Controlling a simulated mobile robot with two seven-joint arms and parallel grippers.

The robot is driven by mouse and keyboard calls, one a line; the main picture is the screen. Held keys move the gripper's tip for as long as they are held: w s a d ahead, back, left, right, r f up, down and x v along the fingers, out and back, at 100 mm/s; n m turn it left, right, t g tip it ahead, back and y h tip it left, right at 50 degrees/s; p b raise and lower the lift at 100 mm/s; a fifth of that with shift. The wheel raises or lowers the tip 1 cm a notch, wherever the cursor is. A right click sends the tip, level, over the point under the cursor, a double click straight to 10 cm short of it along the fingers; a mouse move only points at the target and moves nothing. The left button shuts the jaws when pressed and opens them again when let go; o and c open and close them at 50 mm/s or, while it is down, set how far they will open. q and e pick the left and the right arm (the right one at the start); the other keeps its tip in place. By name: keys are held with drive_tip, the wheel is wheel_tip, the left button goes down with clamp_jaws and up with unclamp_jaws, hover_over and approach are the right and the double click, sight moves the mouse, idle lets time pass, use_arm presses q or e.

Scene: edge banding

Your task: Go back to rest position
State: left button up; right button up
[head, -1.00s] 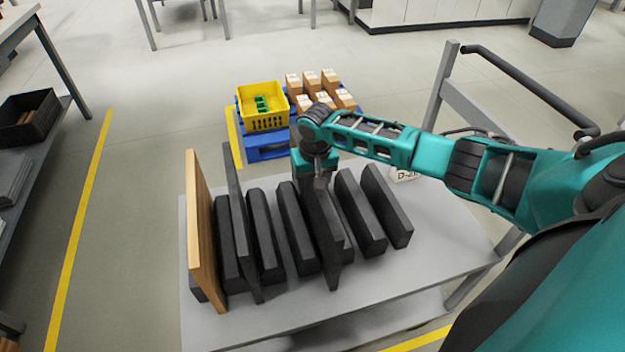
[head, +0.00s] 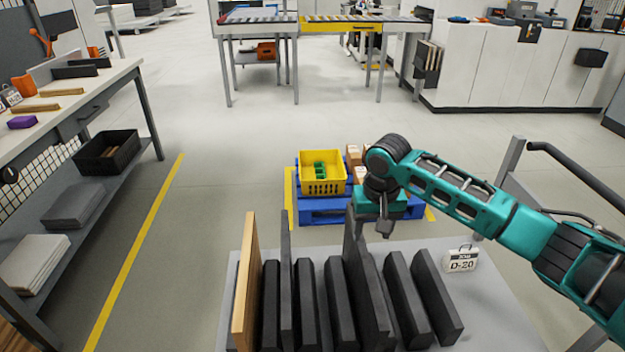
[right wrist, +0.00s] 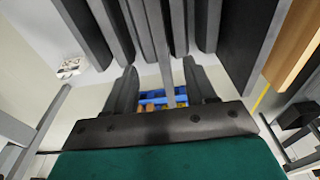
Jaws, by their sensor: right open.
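My right gripper (head: 368,228) hangs at the far end of a row of dark boards on a grey cart top. It is open, with its two fingers apart in the right wrist view (right wrist: 160,85). A thin grey board (right wrist: 160,45) shows between the fingers there, and I see no finger closed on it. In the head view a taller dark board (head: 354,255) stands just below the gripper; whether they touch is unclear. My left gripper is not in view.
A wooden board (head: 247,285) stands at the row's left end. A D-20 sign (head: 461,260) is on the cart's right side. Behind are a yellow crate (head: 323,187) and boxes on a blue pallet (head: 320,208). A workbench (head: 130,72) stands left, with open floor between.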

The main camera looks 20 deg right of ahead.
drive_tip(key=s+a+f+n+t+y, duration=0.1)
drive_tip(key=s+a+f+n, duration=0.25)
drive_tip(key=s+a, duration=0.35)
drive_tip(key=s+a+f+n+y, duration=0.1)
drive_tip(key=s+a+f+n, duration=0.1)
drive_tip(key=s+a+f, duration=0.35)
drive_tip(key=s+d+r+t+h, duration=0.1)
drive_tip(key=s+r, duration=0.1)
drive_tip(key=s, duration=0.5)
drive_tip(key=s+r, duration=0.3)
drive_tip(key=s, duration=0.4)
drive_tip(key=w+a+f+t+y, duration=0.1)
drive_tip(key=w+a+f+t, duration=0.1)
drive_tip(key=w+f+t, duration=0.5)
drive_tip(key=shift+w+a+f+n, duration=0.35)
drive_tip(key=shift+w+f, duration=0.15)
drive_tip(key=shift+f, duration=0.7)
